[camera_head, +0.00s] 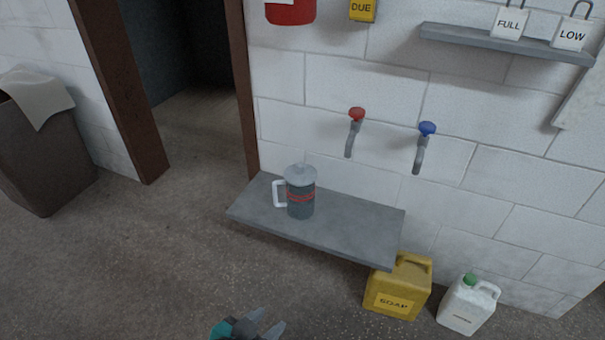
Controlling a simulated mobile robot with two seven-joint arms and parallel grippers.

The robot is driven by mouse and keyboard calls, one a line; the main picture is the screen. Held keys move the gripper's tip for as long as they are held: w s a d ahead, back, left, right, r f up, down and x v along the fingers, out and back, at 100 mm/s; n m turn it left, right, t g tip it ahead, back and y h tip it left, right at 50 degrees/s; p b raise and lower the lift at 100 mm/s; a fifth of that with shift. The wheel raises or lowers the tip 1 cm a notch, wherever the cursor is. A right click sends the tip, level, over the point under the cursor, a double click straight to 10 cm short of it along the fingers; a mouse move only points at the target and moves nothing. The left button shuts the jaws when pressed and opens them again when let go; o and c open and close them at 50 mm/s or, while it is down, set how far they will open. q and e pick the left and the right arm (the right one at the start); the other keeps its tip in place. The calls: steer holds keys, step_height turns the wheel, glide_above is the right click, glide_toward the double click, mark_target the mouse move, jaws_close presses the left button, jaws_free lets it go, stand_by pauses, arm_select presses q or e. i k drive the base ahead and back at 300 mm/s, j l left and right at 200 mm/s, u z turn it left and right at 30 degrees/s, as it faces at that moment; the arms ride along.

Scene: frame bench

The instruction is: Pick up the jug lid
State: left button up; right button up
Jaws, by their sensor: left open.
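The jug (301,199) stands upright on a grey wall shelf (350,228). It is dark grey with red marking and a white handle on its left side. The light grey jug lid (300,173) sits on top of the jug, with a small knob in its middle. My left gripper (271,326) shows at the bottom edge of the view, open and empty. It is well below and in front of the shelf, apart from the jug. My right gripper is not in view.
Red (357,114) and blue (427,129) taps stick out of the wall above the shelf. A yellow soap can (398,288) and a white bottle (468,303) stand on the floor at right. The shelf right of the jug is clear.

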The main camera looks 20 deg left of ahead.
mark_target(300, 174)
steer(key=i+j, duration=0.2)
steer(key=j, duration=0.2)
steer(key=i+j, duration=0.2)
steer(key=j, duration=0.15)
steer(key=i+j, duration=0.2)
steer(key=j, duration=0.2)
steer(key=i+j, duration=0.45)
steer(key=j, duration=0.3)
steer(key=i+j, duration=0.2)
steer(key=j, duration=0.2)
steer(key=i+j, duration=0.2)
steer(key=j, duration=0.15)
